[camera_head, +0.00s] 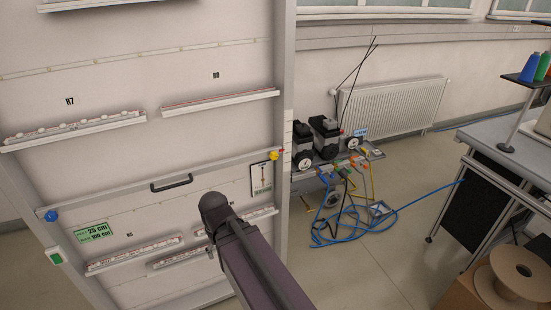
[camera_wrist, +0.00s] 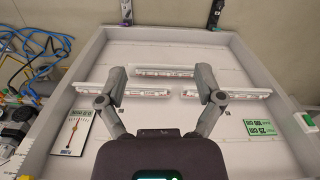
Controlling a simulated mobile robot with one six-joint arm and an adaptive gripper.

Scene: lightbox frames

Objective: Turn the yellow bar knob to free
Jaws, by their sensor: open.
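The yellow bar knob (camera_head: 274,155) is small and sits at the right end of a metal bar across the lower panel, just above a gauge card. Its exact turn angle is too small to tell. In the wrist view only a bit of yellow shows at the bottom left edge. My gripper (camera_wrist: 160,82) is open and empty, with its two grey fingers spread wide over the panel's lower ledges. It is well apart from the knob.
A blue knob (camera_head: 52,216) sits at the bar's left end and a black handle (camera_head: 171,183) near its middle. The gauge card (camera_head: 261,178) shows in the wrist view too (camera_wrist: 72,132). Pumps with loose blue hoses (camera_head: 340,215) stand right of the frame. A table (camera_head: 500,135) stands farther right.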

